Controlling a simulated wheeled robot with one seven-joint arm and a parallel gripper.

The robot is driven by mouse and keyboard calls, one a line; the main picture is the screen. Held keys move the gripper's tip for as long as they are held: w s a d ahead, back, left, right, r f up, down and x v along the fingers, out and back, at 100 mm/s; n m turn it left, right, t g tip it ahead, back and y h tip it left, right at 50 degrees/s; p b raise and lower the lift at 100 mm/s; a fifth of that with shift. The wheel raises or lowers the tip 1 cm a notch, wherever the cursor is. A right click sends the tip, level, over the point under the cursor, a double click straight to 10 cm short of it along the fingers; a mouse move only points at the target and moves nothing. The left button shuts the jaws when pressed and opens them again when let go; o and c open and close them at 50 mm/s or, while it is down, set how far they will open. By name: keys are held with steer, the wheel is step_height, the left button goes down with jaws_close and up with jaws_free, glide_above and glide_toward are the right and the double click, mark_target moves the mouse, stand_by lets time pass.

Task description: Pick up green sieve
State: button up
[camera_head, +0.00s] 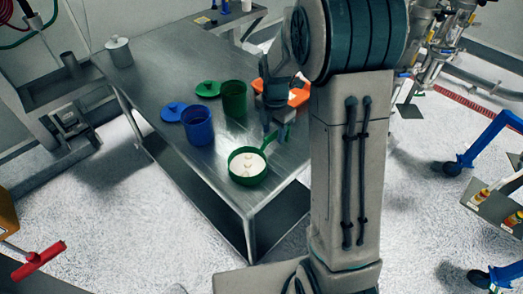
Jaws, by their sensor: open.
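The green sieve (234,174) sits near the front corner of the metal table (217,152). It is round with a pale inside holding a few small light lumps. Its green handle (270,140) points up and to the right. My gripper (278,133) is open and points down at the handle's far end. The fingers are small and dark here, so I cannot tell whether they touch the handle or stand around it. My arm hides the table's right side.
A blue container (197,126) and a green container (234,98) stand behind the sieve, with a blue lid (173,111) and a green lid (208,88) beside them. An orange object (299,97) lies behind my gripper. A white lidded pot (119,51) stands at the far left.

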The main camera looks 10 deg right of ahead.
mark_target(273, 135)
steer(key=shift+a+f, duration=0.1)
steer(key=shift+f, duration=1.4)
jaws_close()
steer(key=shift+r, duration=0.1)
steer(key=shift+r, duration=0.4)
step_height(273, 135, up, 3)
steer(key=shift+w+f+b, duration=0.1)
steer(key=shift+b, duration=0.25)
steer(key=s+d+r+b, duration=0.2)
steer(key=d+r, duration=0.5)
steer(key=d, duration=0.4)
steer(key=shift+s+d+r, duration=0.15)
steer(key=shift+d, duration=0.1)
